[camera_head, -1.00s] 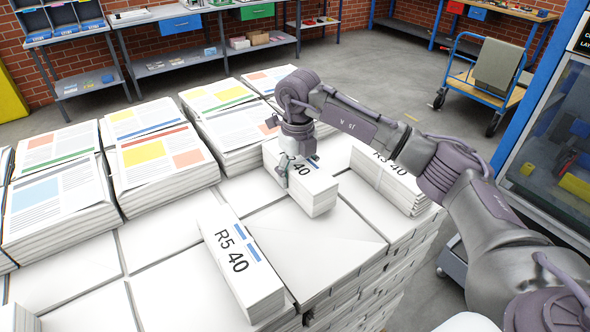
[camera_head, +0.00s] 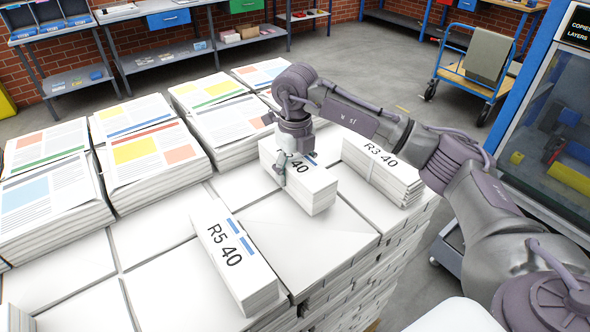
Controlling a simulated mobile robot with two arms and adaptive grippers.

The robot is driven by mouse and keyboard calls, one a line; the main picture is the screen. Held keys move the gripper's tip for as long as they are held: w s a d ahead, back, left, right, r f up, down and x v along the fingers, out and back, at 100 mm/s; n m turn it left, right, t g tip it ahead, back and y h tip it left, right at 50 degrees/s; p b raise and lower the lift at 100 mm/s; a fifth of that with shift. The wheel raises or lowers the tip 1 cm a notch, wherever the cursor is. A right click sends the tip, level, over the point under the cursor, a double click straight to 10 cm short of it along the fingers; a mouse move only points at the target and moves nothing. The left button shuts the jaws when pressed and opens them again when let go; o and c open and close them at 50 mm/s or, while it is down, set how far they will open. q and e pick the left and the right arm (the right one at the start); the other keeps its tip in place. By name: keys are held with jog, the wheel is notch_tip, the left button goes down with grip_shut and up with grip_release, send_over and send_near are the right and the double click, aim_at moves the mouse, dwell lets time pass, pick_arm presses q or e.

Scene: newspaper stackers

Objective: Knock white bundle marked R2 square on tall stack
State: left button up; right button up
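A white bundle (camera_head: 315,192) lies on the tall stack of white bundles (camera_head: 290,232). Its label reads "40", with the letters before that hidden behind my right gripper (camera_head: 283,170). My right gripper points down at this bundle's left part, with a finger low against or just in front of its near side. Whether it touches, and whether its fingers are open or shut, I cannot tell. My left gripper is out of view.
A bundle marked R5 40 (camera_head: 237,260) lies at the front, and one marked R3 40 (camera_head: 383,175) at the right. Printed newspaper piles (camera_head: 150,160) fill the left and back. A blue cart (camera_head: 470,75) stands on open floor behind.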

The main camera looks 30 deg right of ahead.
aim_at(295, 158)
jog(key=shift+r+p, duration=1.45)
jog(key=shift+r, duration=1.45)
